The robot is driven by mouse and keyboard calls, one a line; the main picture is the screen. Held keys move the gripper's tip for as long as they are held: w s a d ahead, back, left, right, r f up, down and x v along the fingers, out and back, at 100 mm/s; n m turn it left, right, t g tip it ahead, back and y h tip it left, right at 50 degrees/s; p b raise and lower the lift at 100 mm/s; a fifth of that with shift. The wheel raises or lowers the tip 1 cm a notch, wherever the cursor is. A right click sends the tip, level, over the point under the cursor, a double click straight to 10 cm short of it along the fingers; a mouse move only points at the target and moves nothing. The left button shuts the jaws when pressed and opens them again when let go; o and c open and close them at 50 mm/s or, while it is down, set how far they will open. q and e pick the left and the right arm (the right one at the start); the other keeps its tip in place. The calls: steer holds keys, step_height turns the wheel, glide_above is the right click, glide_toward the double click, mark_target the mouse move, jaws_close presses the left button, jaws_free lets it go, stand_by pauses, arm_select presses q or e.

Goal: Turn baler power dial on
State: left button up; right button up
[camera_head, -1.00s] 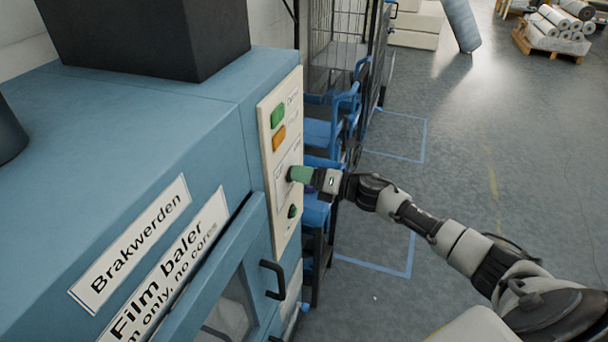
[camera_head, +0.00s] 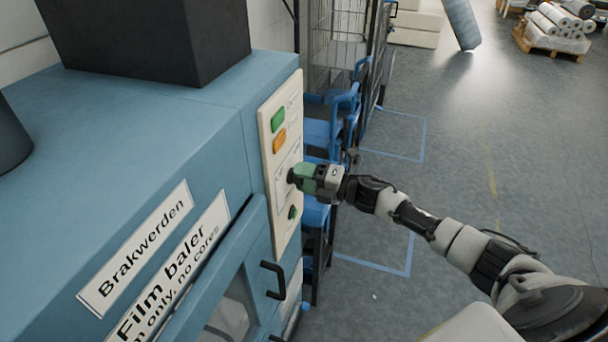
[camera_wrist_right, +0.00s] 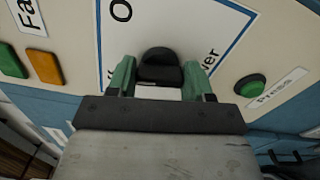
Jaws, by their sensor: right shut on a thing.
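The blue film baler (camera_head: 150,130) fills the left of the head view, with a cream control panel (camera_head: 285,115) on its side. The black power dial (camera_wrist_right: 160,67) shows in the right wrist view between the two green fingers of my right gripper (camera_wrist_right: 160,80). In the head view my right gripper (camera_head: 300,176) reaches the panel from the right and is shut on the dial, which it mostly hides. The dial's label is partly covered by the gripper. My left gripper is not in view.
A green button (camera_head: 278,118) and an orange button (camera_head: 279,141) sit above the dial, and another green button (camera_head: 292,212) below it. A black door handle (camera_head: 272,280) juts out lower down. Blue-framed carts (camera_head: 345,110) stand behind the panel. The floor at right is open.

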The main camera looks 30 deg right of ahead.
steer(key=shift+f+m+p, duration=0.2)
steer(key=shift+m+p, duration=1.55)
steer(key=shift+m, duration=3.85)
steer(key=o, duration=0.9)
steer(key=shift+o, duration=0.2)
steer(key=shift+s, duration=0.1)
steer(key=b+v, duration=0.3)
steer(key=v, duration=0.7)
steer(key=shift+s+d, duration=0.25)
steer(key=shift+s, duration=0.05)
